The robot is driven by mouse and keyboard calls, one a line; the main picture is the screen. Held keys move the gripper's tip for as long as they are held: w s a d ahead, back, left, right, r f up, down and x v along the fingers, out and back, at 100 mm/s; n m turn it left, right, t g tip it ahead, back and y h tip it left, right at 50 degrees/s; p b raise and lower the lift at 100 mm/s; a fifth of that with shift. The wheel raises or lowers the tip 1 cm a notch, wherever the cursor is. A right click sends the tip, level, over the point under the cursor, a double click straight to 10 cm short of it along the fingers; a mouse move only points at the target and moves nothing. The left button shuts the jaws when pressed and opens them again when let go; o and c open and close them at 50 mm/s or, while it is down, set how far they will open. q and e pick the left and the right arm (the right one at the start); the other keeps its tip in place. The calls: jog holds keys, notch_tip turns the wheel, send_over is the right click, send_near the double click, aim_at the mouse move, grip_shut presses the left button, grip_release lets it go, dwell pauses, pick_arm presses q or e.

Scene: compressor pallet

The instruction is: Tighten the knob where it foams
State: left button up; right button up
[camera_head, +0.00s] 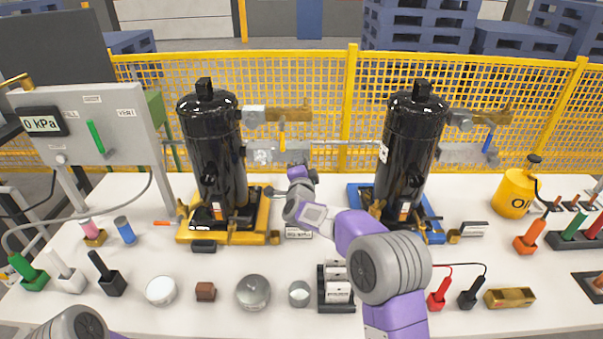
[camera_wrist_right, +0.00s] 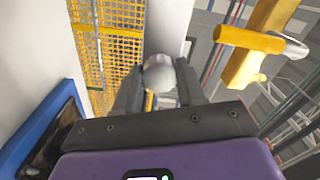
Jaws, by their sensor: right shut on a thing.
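Two black compressors stand on the table, the left one (camera_head: 213,150) on a yellow base and the right one (camera_head: 407,150) on a blue base. My right gripper (camera_head: 297,163) is just right of the left compressor's lower side fitting (camera_head: 262,152). That fitting has a pale, speckled patch; I cannot tell if it is foam. In the right wrist view my right gripper (camera_wrist_right: 160,82) is shut on a round silver knob (camera_wrist_right: 160,72), between its dark fingers. Its fingertips are hard to make out in the head view. Only part of my left arm shows, bottom left.
A gauge panel (camera_head: 85,120) reading 0 kPa stands at left. Several small items fill the table front, including a glass dome (camera_head: 253,291) and a black rack (camera_head: 337,307). A yellow oil can (camera_head: 514,190) stands at right. A yellow mesh fence (camera_head: 330,80) runs behind.

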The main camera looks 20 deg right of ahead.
jog(key=m, duration=0.5)
jog(key=shift+m, duration=0.4)
dwell(0.4)
jog(key=o, duration=1)
jog(key=shift+o, duration=0.2)
jog(key=v, duration=0.7)
jog(key=shift+s, duration=0.3)
jog(key=shift+a, duration=0.1)
